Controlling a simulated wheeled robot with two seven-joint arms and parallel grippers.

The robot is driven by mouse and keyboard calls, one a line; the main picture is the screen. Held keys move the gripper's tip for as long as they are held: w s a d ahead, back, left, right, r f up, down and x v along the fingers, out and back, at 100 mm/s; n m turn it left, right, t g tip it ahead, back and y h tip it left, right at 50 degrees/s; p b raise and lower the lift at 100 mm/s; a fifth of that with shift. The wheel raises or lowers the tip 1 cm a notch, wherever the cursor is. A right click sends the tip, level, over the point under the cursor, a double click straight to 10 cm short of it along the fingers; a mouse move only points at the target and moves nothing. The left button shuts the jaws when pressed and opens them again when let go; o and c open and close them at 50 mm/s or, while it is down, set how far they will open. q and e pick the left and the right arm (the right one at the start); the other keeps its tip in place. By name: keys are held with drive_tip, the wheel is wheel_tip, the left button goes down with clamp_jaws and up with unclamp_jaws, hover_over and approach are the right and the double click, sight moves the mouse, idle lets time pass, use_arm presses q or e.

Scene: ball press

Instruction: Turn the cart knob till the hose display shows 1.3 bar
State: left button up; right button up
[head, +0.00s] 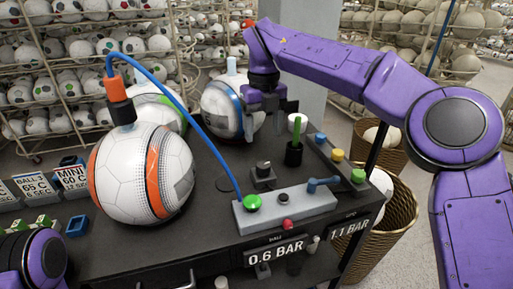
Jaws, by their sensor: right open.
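The cart knob, a dark knob (263,171) on a square base, stands on the black cart top (215,215). My right gripper (269,120) is open and empty above and behind the knob, apart from it, near the blue-striped ball. One display (275,251) on the cart's front edge reads 0.6 BAR, and its small label seems to say BALL. The other display (350,228), to its right, reads 1.1 BAR; its label is too small to read surely. My left gripper is out of view; only a purple piece of that arm shows at lower left.
A white and orange ball (135,180) carries an orange and black fitting, with a blue hose (190,105) running to a grey valve block (290,208) with a blue lever. A green-topped stick (296,135) and coloured buttons (337,155) stand right of the knob.

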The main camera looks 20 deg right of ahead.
sight(264, 165)
drive_tip(key=f, duration=0.2)
drive_tip(key=s+f, duration=0.1)
drive_tip(key=f, duration=0.1)
drive_tip(key=s+f, duration=0.1)
drive_tip(key=shift+s+d+f, duration=0.1)
drive_tip(key=shift+s+f, duration=0.1)
drive_tip(key=shift+f, duration=0.2)
drive_tip(key=f, duration=0.1)
drive_tip(key=w+f, duration=0.1)
drive_tip(key=f, duration=0.2)
drive_tip(key=shift+w, duration=0.4)
drive_tip(key=shift+s+r, duration=0.1)
drive_tip(key=shift+s, duration=0.35)
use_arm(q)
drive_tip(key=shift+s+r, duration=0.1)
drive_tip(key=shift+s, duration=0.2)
use_arm(e)
drive_tip(key=shift+w, duration=0.1)
drive_tip(key=c, duration=1.1)
